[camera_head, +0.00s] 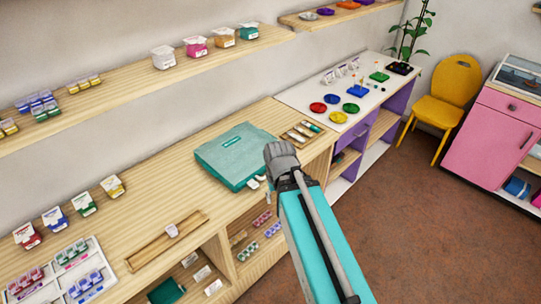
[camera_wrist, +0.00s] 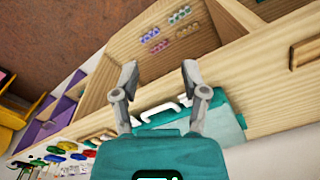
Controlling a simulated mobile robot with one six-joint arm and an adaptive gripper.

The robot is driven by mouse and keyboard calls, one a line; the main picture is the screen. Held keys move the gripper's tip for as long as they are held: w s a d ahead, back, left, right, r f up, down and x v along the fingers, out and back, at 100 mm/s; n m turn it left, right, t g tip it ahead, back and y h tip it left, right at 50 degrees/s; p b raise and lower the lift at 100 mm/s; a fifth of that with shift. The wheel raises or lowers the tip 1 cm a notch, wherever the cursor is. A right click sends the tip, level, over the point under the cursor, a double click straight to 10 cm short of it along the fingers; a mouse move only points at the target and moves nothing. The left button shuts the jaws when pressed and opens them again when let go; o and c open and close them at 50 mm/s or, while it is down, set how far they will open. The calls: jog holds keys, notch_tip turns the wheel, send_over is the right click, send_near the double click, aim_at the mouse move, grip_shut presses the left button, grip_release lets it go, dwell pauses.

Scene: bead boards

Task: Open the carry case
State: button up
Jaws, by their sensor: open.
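The carry case (camera_head: 228,148) is teal and lies flat on the wooden counter, with its lid down.
A wooden tray with small items (camera_head: 301,134) lies right of the case. A long wooden tray (camera_head: 165,240) is to the left. Shelf compartments below the counter hold small bead packs (camera_head: 262,220). A white-topped bench (camera_head: 300,94) with coloured discs stands beyond, and a yellow chair (camera_head: 448,95) farther right.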

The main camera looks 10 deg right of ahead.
jog(key=shift+w+f+m, duration=0.25)
jog(key=shift+f+m, duration=0.05)
jog(key=shift+f, duration=0.05)
jog(key=shift+c, duration=1)
jog(key=w+f+m+y+b, duration=0.1)
jog(key=w+d+f+m+t+y+b, duration=0.1)
jog(key=m+b, duration=0.1)
jog(key=w+f+m+b, duration=0.1)
jog(key=w+m, duration=0.1)
jog(key=shift+d+f+t+y+b, duration=0.15)
jog(key=shift+t+y+b, duration=0.15)
jog(key=shift+y, duration=0.1)
grip_shut()
jog(key=w+d+m+t+y+b, duration=0.2)
jog(key=w+d+m+t+b, duration=0.3)
jog(key=d+m, duration=0.3)
jog(key=w+d+f+m+t+y+b, duration=0.1)
jog(key=w+d+m+t+b, duration=0.4)
jog(key=m, duration=1.1)
jog(key=shift+w+d+y+b, duration=0.7)
jog(key=shift+w+d+b, duration=0.65)
jog(key=shift+w+d, duration=0.5)
jog(key=shift+s+d, duration=0.15)
